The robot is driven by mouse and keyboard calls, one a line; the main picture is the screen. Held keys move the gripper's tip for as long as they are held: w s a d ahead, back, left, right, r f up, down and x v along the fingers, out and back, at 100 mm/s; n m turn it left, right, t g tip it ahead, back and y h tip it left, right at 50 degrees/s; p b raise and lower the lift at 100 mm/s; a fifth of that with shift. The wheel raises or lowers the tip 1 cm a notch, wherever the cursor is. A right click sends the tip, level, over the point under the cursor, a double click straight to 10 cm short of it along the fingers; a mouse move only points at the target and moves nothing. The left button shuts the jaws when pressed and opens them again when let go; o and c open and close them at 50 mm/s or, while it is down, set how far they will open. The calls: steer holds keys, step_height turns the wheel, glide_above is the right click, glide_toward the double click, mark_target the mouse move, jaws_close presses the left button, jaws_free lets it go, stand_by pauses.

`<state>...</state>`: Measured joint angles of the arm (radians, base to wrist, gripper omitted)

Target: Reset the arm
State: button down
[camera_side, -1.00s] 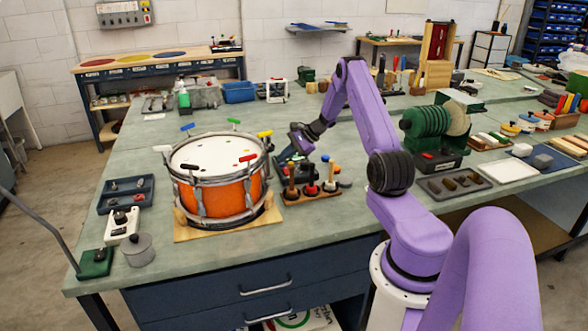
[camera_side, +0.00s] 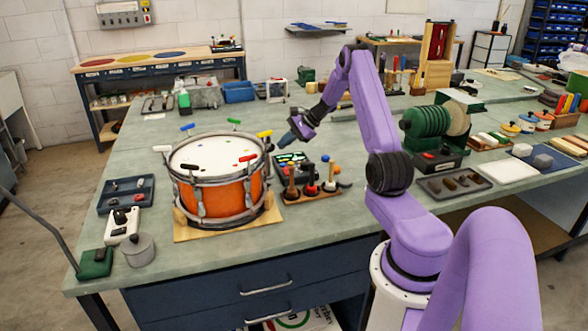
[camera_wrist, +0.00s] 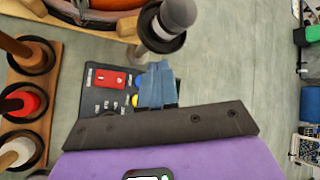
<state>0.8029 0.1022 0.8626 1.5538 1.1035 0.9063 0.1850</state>
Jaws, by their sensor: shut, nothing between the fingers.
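My gripper (camera_side: 286,140) hangs in the air just right of and behind the orange drum (camera_side: 226,197) in the side view. Its blue-grey fingers (camera_wrist: 157,84) are together and empty in the wrist view. The purple arm reaches over the bench from the right and bends down at the wrist. The drum stands on a wooden board with a white head and several coloured tuning handles around its rim. A small part of the drum shows at the top of the wrist view (camera_wrist: 115,4).
A wooden rack (camera_side: 312,192) with several upright handled tools stands right of the drum. A dark panel (camera_wrist: 100,78) with a red block lies below the fingers in the wrist view. The bench behind the drum is partly clear.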

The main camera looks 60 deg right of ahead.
steer(key=shift+r, duration=0.6)
